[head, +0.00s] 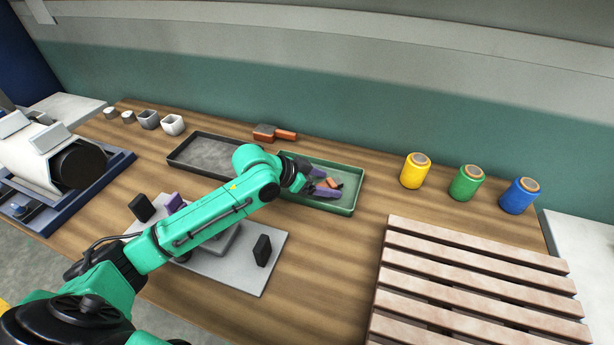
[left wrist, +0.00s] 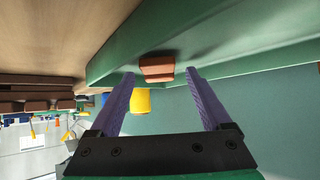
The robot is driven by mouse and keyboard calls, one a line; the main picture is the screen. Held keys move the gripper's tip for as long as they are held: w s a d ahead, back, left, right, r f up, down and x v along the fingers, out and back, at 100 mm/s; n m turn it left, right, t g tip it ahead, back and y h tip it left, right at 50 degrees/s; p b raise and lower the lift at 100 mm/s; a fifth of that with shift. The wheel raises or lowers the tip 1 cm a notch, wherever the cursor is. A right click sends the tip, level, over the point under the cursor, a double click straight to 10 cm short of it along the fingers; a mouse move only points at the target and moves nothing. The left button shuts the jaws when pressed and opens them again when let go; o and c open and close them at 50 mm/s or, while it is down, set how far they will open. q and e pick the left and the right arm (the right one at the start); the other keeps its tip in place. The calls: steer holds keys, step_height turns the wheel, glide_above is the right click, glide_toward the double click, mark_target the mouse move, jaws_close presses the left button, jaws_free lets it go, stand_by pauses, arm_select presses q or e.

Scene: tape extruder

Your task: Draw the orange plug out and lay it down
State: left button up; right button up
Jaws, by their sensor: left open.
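The orange plug (head: 335,182) is a small orange-brown piece lying in the green tray (head: 352,200) at the back centre of the table. In the left wrist view it shows as a short block (left wrist: 157,69) by the tray wall (left wrist: 115,62), out of any socket. My left gripper (head: 327,188) reaches into the green tray with its purple fingers. It is open, with the plug at the gap between the fingertips (left wrist: 160,73) and not clamped. The fingers partly cover the plug in the head view. My right gripper does not show.
A grey tray (head: 184,168) stands left of the green one; an orange-brown tool (head: 272,132) lies behind them. A grey plate (head: 275,272) with black blocks lies under my arm. Yellow (head: 415,171), green (head: 466,183) and blue (head: 519,196) spools and a slatted pallet (head: 470,275) are right.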

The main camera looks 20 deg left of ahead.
arm_select(q)
steer(key=p+v, duration=0.1)
steer(key=v, duration=1.2)
steer(key=shift+s, duration=0.2)
steer(key=shift+a+r, duration=0.1)
steer(key=shift+r, duration=0.05)
